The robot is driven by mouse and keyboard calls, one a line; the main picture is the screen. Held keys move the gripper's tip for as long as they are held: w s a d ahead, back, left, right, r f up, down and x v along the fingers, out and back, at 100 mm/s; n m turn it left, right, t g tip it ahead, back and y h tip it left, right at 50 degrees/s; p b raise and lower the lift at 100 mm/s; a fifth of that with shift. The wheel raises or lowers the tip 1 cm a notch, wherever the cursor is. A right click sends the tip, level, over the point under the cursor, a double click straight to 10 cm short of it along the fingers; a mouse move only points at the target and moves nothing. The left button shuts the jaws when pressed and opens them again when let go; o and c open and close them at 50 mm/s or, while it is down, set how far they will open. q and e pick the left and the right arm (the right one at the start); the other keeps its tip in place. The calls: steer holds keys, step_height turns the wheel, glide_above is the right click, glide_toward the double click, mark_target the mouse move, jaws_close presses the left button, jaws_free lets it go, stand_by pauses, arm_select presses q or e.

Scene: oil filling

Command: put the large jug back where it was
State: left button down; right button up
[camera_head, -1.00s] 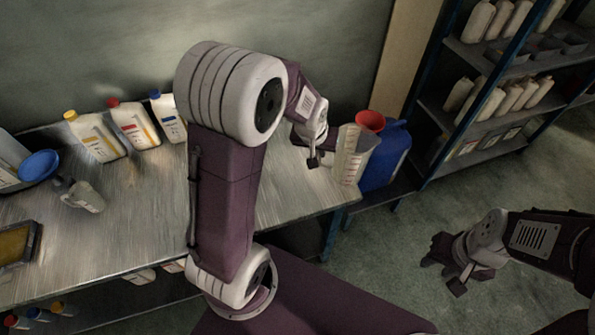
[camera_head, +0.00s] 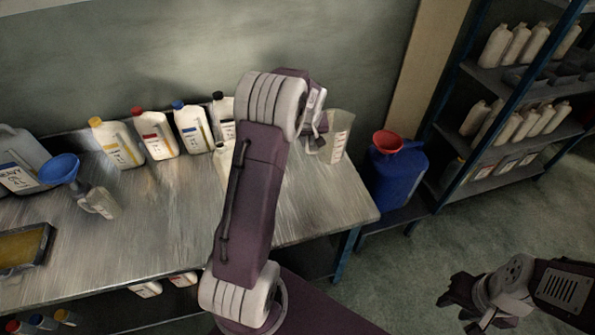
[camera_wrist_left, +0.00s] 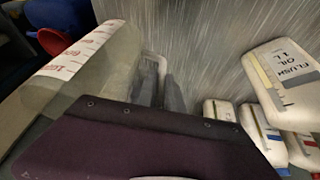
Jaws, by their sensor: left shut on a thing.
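The large jug (camera_head: 337,135) is translucent with a red-marked white scale. It is near the back right corner of the workbench (camera_head: 330,210). My left gripper (camera_head: 316,143) is shut on the jug's handle, left of its body. In the left wrist view the jug (camera_wrist_left: 95,70) lies across the upper left, with its handle (camera_wrist_left: 155,72) partly hidden behind my gripper. I cannot tell whether its base touches the bench. My right gripper (camera_head: 464,308) is open and empty over the floor at the lower right.
Several labelled bottles (camera_head: 155,135) line the back of the bench. A small jug (camera_head: 99,202), blue funnel (camera_head: 60,168) and tray (camera_head: 25,250) are at the left. A blue canister (camera_head: 395,175) with a red funnel (camera_head: 387,141) stands right of the bench. Shelves (camera_head: 500,165) stand farther right.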

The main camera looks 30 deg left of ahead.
arm_select(q)
steer(key=s+a+f, duration=0.4)
steer(key=s+f, duration=0.2)
steer(key=f, duration=0.2)
steer(key=shift+s+f, duration=0.25)
steer(key=shift+d, duration=0.1)
steer(key=shift+f+b, duration=0.15)
steer(key=shift+b, duration=0.15)
steer(key=c, duration=1.5)
jaws_free()
